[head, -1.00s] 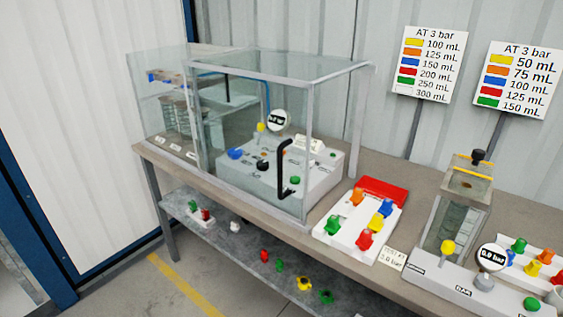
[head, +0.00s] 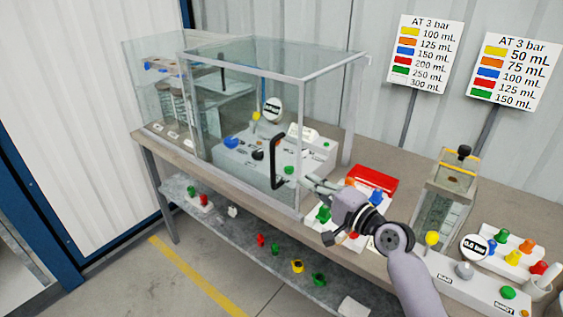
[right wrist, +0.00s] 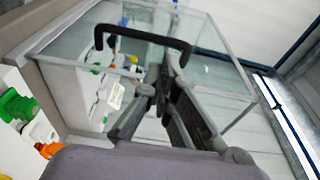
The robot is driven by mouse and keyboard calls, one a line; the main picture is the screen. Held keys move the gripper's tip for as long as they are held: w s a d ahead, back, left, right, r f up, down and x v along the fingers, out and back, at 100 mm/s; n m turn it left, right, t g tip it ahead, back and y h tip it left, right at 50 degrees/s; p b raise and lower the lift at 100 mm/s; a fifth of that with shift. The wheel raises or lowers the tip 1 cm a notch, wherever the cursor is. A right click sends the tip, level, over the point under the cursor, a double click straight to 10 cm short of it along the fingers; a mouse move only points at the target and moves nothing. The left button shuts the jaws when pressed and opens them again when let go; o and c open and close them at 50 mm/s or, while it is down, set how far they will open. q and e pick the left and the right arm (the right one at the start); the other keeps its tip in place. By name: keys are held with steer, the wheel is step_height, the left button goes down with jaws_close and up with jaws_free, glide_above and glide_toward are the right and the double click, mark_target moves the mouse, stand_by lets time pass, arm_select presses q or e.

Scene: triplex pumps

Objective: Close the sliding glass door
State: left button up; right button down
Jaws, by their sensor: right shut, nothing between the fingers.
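The sliding glass door (head: 235,126) is a clear panel on the front of the glass enclosure, with a black bar handle (head: 276,162) near its right side. The handle also shows in the right wrist view (right wrist: 130,35), crossing the upper part of the picture. My right gripper (head: 298,182) is just right of the handle's lower end in the head view. Its fingers (right wrist: 166,66) are together and hold nothing. They overlap one end of the handle in the right wrist view; I cannot tell whether they touch it. My left gripper is not in view.
Inside the enclosure stands a pump unit with a gauge (head: 272,108). A red and white tray (head: 377,179) of coloured knobs lies right of it, partly behind my arm. Another pump unit (head: 445,205) stands further right. A lower shelf (head: 222,222) carries small parts.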

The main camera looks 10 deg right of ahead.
mark_target(274, 160)
steer(key=p+x, duration=0.2)
steer(key=x, duration=0.8)
steer(key=shift+w, duration=0.3)
steer(key=shift+a, duration=0.15)
